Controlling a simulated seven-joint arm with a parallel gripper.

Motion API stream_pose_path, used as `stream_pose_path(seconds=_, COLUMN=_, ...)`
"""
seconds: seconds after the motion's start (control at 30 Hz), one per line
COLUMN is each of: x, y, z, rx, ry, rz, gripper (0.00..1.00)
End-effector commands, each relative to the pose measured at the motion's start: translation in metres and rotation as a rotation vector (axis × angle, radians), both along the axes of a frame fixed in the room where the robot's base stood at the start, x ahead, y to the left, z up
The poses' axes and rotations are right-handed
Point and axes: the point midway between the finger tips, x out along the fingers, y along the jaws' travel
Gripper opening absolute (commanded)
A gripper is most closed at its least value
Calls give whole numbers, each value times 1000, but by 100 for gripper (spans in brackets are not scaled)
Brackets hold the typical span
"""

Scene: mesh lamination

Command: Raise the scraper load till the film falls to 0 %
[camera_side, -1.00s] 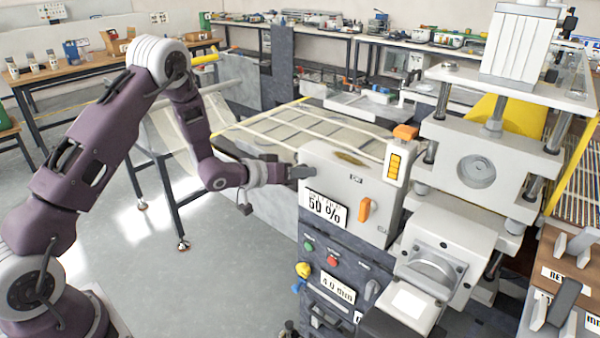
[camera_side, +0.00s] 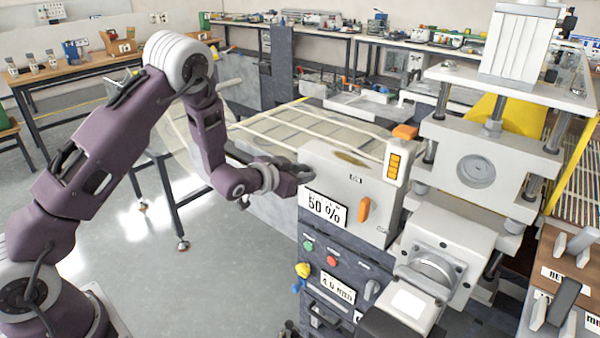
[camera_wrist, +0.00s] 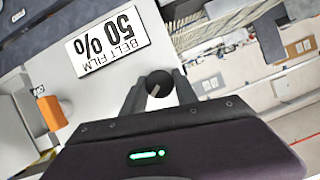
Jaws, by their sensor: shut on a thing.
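The grey machine housing (camera_side: 342,185) carries a white plate reading 50 % (camera_side: 325,208). In the wrist view the same plate (camera_wrist: 108,40) reads "BELT FILM 50 %" upside down. A dark round knob (camera_wrist: 160,84) with a pale pointer line sits beside the plate. My gripper (camera_wrist: 158,94) is shut on this knob, one finger on each side of it. In the side view my gripper (camera_side: 302,174) is at the housing's left end, above the plate, and my wrist hides the knob there. An orange handle (camera_side: 364,209) is to the plate's right.
Below are green and red buttons, a yellow knob (camera_side: 303,270) and a "4.0 mm" plate (camera_side: 338,287). An orange-lit indicator box (camera_side: 397,160) stands on the housing's right side. A mesh belt (camera_side: 300,128) runs behind. The floor at left (camera_side: 140,280) is clear.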

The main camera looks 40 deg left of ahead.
Motion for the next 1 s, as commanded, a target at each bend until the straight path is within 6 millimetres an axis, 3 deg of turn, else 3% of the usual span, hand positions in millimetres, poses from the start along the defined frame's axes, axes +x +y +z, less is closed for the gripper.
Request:
stream_pose_path(seconds=0.3, x=0, y=0, z=0, rx=98, ry=1, rz=0, gripper=0)
stream_pose_path(seconds=0.77, x=0, y=0, z=0, rx=113, ry=1, rz=0, gripper=0)
stream_pose_path(seconds=0.8, x=0, y=0, z=0, rx=112, ry=1, rz=-1, gripper=37)
stream_pose_path(seconds=0.9, x=0, y=0, z=0, rx=111, ry=0, rz=-1, gripper=57)
stream_pose_path(seconds=1.0, x=0, y=0, z=0, rx=112, ry=0, rz=0, gripper=57)
